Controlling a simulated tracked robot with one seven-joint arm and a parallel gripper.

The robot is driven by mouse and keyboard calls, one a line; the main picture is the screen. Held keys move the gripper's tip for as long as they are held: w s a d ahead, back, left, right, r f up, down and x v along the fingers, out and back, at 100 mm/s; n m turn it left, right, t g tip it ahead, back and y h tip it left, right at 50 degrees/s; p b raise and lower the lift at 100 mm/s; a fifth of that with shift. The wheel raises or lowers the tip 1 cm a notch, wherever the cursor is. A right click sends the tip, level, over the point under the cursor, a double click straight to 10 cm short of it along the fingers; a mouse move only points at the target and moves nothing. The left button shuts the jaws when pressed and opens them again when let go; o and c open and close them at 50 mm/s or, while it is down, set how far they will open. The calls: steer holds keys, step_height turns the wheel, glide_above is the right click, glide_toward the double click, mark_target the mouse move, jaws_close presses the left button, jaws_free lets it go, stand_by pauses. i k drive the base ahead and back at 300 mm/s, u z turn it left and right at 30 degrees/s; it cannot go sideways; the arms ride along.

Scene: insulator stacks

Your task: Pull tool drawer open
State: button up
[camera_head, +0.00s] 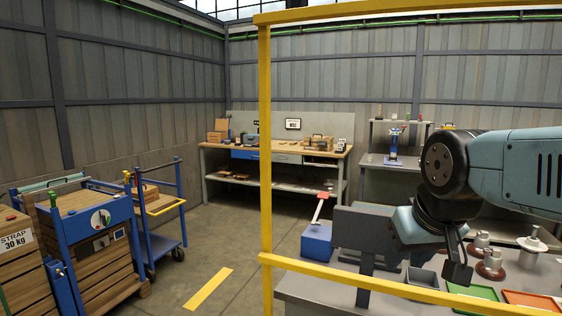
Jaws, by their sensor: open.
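A workbench (345,152) with a wooden top stands against the back wall. Under its top is a blue drawer front (245,154) at the left, with a grey drawer front (288,158) beside it. Both look closed at this distance; handles are too small to make out. Neither is labelled as the tool drawer. My gripper (364,284) is in the right foreground, open, pointing down over the near grey table. It is far from the workbench and touches no drawer. Its fingers are seen partly edge-on, behind a yellow rail.
A yellow frame (265,150) crosses the foreground. A blue box (317,242) with a red-ended lever stands near my gripper. The near table (310,285) holds insulator parts and trays. Blue carts (150,240) with wooden crates stand left.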

mark_target(297, 159)
steer(key=u, duration=1.5)
steer(key=i, duration=4.05)
steer(key=z, duration=1.4)
